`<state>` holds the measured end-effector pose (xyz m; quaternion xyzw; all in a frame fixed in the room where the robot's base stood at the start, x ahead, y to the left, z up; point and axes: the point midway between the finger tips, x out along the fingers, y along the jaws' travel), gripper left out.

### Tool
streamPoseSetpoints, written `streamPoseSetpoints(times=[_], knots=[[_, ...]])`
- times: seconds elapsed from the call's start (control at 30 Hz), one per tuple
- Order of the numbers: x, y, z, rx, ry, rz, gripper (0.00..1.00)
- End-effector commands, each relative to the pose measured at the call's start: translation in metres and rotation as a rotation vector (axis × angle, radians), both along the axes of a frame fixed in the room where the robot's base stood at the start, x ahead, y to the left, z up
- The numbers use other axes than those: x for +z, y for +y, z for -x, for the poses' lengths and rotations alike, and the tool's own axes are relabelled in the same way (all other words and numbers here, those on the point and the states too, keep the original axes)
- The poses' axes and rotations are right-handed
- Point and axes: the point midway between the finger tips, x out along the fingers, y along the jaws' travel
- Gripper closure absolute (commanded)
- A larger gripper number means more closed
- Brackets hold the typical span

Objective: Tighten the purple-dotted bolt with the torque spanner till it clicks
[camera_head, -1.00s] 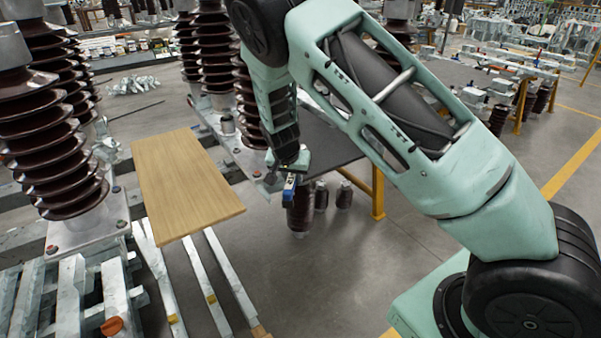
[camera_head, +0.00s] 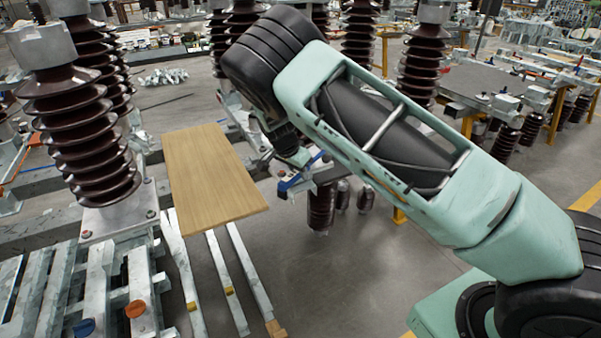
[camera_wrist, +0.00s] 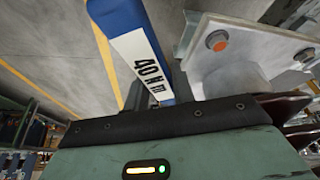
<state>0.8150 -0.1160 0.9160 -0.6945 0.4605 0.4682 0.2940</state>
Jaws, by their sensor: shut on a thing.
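The torque spanner (camera_head: 291,184) has a blue handle. In the head view my gripper (camera_head: 298,158) is shut on it, beyond the wooden board. In the wrist view the spanner (camera_wrist: 135,45) rises from the dark gripper edge and shows a white label reading "40 N m". Its working end is hidden, so I cannot tell whether it is on a bolt. In the wrist view an orange-dotted bolt (camera_wrist: 216,40) sits on a pale metal plate (camera_wrist: 250,48), to the right of the spanner. I cannot make out a purple dot in either view.
A wooden board (camera_head: 212,178) lies across metal rails left of my gripper. A tall brown ribbed insulator (camera_head: 88,135) stands at the left. Orange (camera_head: 135,308) and blue (camera_head: 84,327) caps show on the metal frame at lower left. Floor is open below my arm.

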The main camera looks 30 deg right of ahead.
Motion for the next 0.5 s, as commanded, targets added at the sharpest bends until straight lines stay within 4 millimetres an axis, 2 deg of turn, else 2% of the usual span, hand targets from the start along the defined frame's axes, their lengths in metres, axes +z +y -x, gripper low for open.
streamPoseSetpoints(times=[0.03, 0.5], knots=[[0.007, -0.001, 0.0, -0.003, -0.003, 0.0, 1.0], [0.042, 0.0, -0.001, 0.001, -0.002, 0.0, 1.0]])
